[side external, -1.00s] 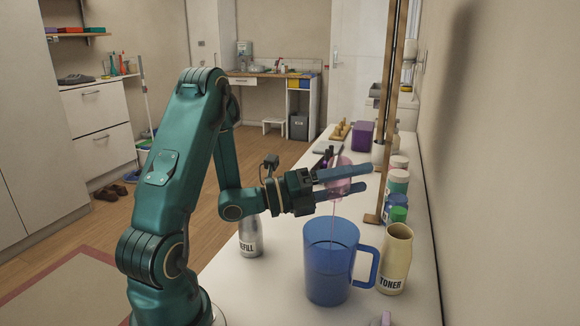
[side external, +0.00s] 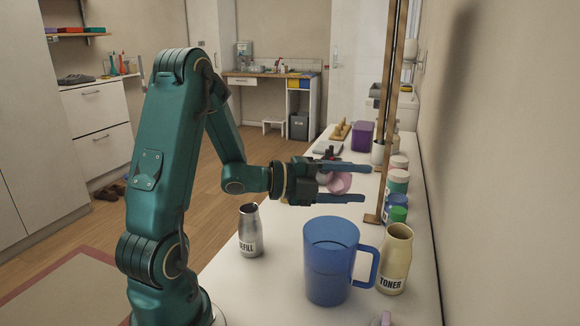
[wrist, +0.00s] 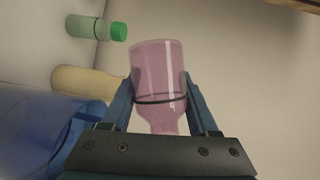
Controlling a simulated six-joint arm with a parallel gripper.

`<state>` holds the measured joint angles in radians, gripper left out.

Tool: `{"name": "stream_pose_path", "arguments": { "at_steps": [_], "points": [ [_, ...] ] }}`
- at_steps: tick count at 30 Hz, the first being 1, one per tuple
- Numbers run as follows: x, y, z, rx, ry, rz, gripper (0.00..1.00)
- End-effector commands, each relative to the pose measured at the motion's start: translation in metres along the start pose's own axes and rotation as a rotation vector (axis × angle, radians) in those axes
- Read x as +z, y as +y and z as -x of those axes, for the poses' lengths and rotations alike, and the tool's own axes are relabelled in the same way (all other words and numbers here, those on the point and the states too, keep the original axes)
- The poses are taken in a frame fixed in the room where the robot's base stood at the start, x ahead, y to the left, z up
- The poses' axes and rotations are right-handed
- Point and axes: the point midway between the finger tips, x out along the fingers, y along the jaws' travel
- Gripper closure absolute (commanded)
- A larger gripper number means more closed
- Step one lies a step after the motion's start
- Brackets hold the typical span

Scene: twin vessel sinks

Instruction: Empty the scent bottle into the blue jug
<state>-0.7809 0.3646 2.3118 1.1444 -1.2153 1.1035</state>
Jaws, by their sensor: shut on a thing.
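My gripper (side external: 355,183) is shut on the pink, see-through scent bottle (side external: 340,183), held above the counter behind the blue jug. In the wrist view the bottle (wrist: 157,75) sits between the two fingers (wrist: 160,100), its narrower end toward the palm. No stream shows from it; any liquid left inside cannot be told. The blue jug (side external: 328,270) stands upright on the counter, handle to the right, below and in front of the gripper. Its side also shows at the left of the wrist view (wrist: 30,130). The liquid level in it cannot be made out.
A cream TONER jar (side external: 396,262) stands close to the jug's handle. A silver REFILL bottle (side external: 250,232) stands left of the jug. Several lidded jars, one green-capped (side external: 398,215), line the wall side near a wooden post (side external: 376,216). The front-left counter is clear.

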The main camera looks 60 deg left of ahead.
Motion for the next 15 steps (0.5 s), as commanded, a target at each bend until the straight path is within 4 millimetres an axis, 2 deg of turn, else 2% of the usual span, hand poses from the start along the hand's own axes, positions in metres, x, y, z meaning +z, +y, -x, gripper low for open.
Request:
{"name": "stream_pose_path", "arguments": {
  "at_steps": [1, 13, 15],
  "points": [
    [0.002, -0.003, -0.001, 0.006, 0.001, 0.011, 1.00],
    [-0.001, 0.013, -0.002, 0.139, 0.037, 0.276, 1.00],
    [-0.002, 0.010, -0.001, 0.153, 0.042, 0.304, 1.00]
  ]
}}
